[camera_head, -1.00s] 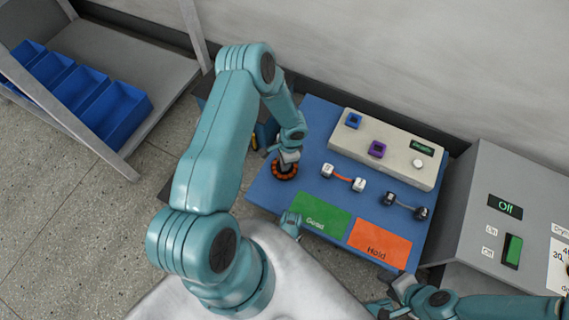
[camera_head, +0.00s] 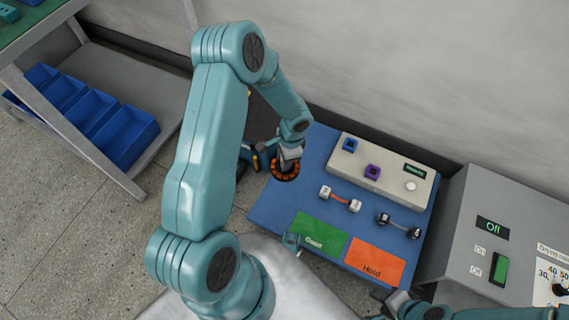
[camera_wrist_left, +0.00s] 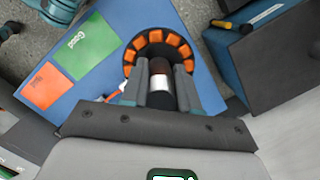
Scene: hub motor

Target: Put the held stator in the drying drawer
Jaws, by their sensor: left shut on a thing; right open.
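The stator (camera_head: 286,169) is a dark ring with orange coils around it. My left gripper (camera_head: 287,158) is shut on it, over the upper left edge of the blue mat. In the left wrist view the stator (camera_wrist_left: 158,52) sits at the ends of my left gripper's fingers (camera_wrist_left: 160,85), around a dark and silver central part. Whether it touches the mat is unclear. My right gripper (camera_head: 385,302) is open and empty at the bottom of the head view. A grey cabinet (camera_head: 455,235) with an "Off" display stands at the right; no open drawer shows.
The blue mat (camera_head: 300,205) carries a green "Good" field (camera_head: 319,236), an orange "Hold" field (camera_head: 375,264) and two leaded connectors (camera_head: 341,199). A grey tester box (camera_head: 385,172) stands behind. Blue bins (camera_head: 125,137) sit on a left shelf.

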